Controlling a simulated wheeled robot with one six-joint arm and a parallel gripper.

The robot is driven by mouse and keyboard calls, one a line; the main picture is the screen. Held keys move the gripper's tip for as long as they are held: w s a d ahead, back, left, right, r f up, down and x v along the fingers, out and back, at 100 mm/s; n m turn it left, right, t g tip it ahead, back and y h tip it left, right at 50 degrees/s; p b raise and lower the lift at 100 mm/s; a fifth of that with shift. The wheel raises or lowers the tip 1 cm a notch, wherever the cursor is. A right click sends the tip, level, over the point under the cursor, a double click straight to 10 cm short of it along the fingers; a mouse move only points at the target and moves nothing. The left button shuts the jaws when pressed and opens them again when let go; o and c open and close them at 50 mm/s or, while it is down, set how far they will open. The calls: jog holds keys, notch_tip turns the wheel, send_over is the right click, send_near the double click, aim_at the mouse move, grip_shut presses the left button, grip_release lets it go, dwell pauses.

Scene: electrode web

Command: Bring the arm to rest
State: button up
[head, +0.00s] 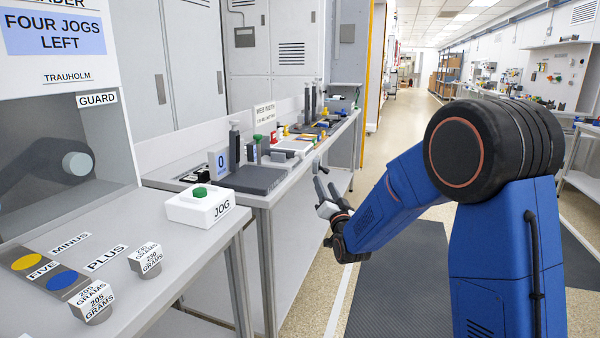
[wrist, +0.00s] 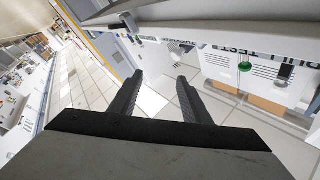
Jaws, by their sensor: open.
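My arm (head: 400,190), blue with a black elbow, reaches from the right side of the head view down and left. My gripper (head: 322,178) hangs in free air over the aisle, just right of the bench edge. In the wrist view my gripper (wrist: 160,78) shows two dark fingers spread apart with nothing between them. The wrist view is tilted, with the bench side along its top and pale floor beyond the fingers.
A white JOG box (head: 202,206) with a green button sits on the near bench. Labelled gram weights (head: 145,260) stand in front. A dark scale-like block (head: 256,178) and several small items line the farther bench. The aisle floor (head: 405,120) is clear beyond my arm.

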jog(key=s+d+n+g+h, duration=0.1)
jog(key=s+d+g, duration=0.3)
jog(key=s+d, duration=0.3)
jog(key=s+d+n+g+h, duration=0.1)
jog(key=s+d+g+h, duration=0.2)
jog(key=s, duration=0.6)
jog(key=s+d+f+g, duration=0.2)
jog(key=s+d+g, duration=0.1)
jog(key=s, duration=0.9)
jog(key=s+d+f+n+g, duration=0.1)
jog(key=s+d+f+g, duration=0.2)
jog(key=s, duration=1)
jog(key=s+d+f+g, duration=0.2)
jog(key=s+d+g, duration=0.1)
jog(key=s, duration=0.9)
jog(key=shift+s+d+f+n+h, duration=0.15)
jog(key=shift+d+f+n+h, duration=0.1)
jog(key=shift+d+n+h, duration=0.15)
